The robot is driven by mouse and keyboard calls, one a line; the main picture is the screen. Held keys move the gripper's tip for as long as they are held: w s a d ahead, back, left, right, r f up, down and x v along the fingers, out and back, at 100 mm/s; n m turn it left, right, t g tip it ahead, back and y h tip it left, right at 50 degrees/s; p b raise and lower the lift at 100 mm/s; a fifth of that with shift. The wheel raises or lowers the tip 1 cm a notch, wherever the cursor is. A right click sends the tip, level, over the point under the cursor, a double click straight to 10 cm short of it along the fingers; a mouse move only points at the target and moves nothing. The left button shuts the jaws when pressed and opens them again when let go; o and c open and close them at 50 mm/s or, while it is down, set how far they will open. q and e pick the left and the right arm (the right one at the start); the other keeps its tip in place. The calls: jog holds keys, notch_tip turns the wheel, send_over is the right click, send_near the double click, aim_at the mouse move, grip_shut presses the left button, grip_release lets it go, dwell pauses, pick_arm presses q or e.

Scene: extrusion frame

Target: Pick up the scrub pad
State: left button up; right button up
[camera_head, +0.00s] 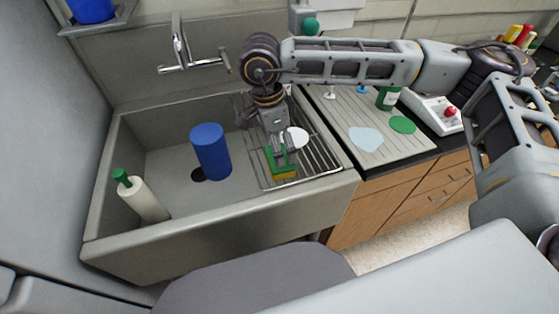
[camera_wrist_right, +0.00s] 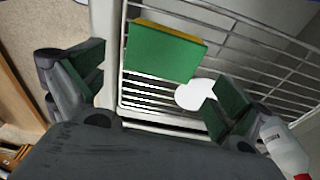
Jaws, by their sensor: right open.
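The scrub pad (camera_head: 285,175) is a green and yellow block at the front of the wire rack in the sink. In the right wrist view the scrub pad (camera_wrist_right: 165,50) shows its wide green face and a thin yellow edge, over the rack bars. My right gripper (camera_head: 282,157) comes down over the rack at the pad. In the wrist view its green-lined fingers (camera_wrist_right: 158,98) are wide apart, with the pad beyond and roughly between them. No contact shows there. My left gripper is not in view.
The wire rack (camera_head: 322,157) fills the sink's right side, with a white round item (camera_head: 297,137) on it. A blue cylinder (camera_head: 210,151) and a white bottle with a green cap (camera_head: 141,197) stand in the sink (camera_head: 180,238). The faucet (camera_head: 190,62) is behind.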

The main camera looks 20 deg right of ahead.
jog(key=shift+d+f, duration=0.1)
jog(key=shift+f, duration=0.4)
jog(key=shift+f, duration=0.1)
jog(key=shift+w+f+p, duration=0.15)
jog(key=shift+f+p, duration=0.3)
jog(key=shift+f, duration=2.05)
jog(key=shift+c, duration=0.3)
jog(key=c, duration=0.5)
